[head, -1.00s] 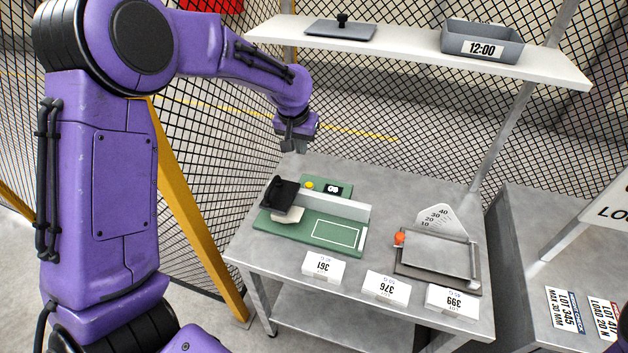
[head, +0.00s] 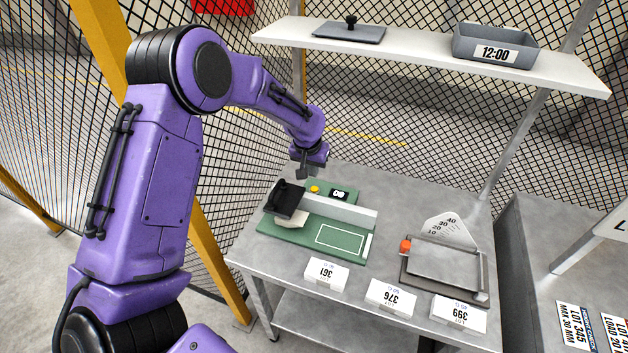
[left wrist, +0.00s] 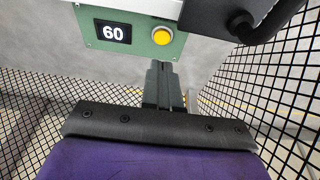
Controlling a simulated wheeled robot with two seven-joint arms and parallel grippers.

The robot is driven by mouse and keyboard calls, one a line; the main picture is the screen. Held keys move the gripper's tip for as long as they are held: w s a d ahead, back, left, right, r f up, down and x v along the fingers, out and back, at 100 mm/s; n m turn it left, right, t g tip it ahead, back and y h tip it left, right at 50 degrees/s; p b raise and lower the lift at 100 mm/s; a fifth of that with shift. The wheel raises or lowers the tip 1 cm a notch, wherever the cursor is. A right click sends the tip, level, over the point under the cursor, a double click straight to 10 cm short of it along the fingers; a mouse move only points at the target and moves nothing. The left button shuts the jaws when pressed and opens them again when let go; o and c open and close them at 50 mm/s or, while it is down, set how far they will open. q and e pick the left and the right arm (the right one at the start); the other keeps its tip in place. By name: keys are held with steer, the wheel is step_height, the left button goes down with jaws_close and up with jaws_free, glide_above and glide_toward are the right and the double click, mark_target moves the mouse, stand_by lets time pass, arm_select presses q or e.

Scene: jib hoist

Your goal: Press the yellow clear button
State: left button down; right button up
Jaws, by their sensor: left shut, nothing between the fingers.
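The yellow clear button (head: 314,189) sits on the back part of a green machine (head: 293,236) on the grey table. My left gripper (head: 303,174) is shut and empty, behind and a little above the button in the head view. In the left wrist view its fingertips (left wrist: 160,66) point toward the button, just below it in the picture, with a gap that looks small. My right gripper is not in view.
White number cards (head: 320,274) line the table's front. A grey device with a dial plate (head: 447,229) stands right. A shelf (head: 430,55) hangs above, with mesh fence (head: 400,130) behind.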

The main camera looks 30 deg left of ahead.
mark_target(315, 188)
arm_select(q)
steer(key=x, duration=0.2)
steer(key=p+x, duration=0.1)
steer(key=x, duration=0.1)
steer(key=s+x, duration=0.1)
steer(key=shift+w+d+f, duration=0.1)
steer(key=shift+f, duration=0.45)
steer(key=shift+f, duration=0.1)
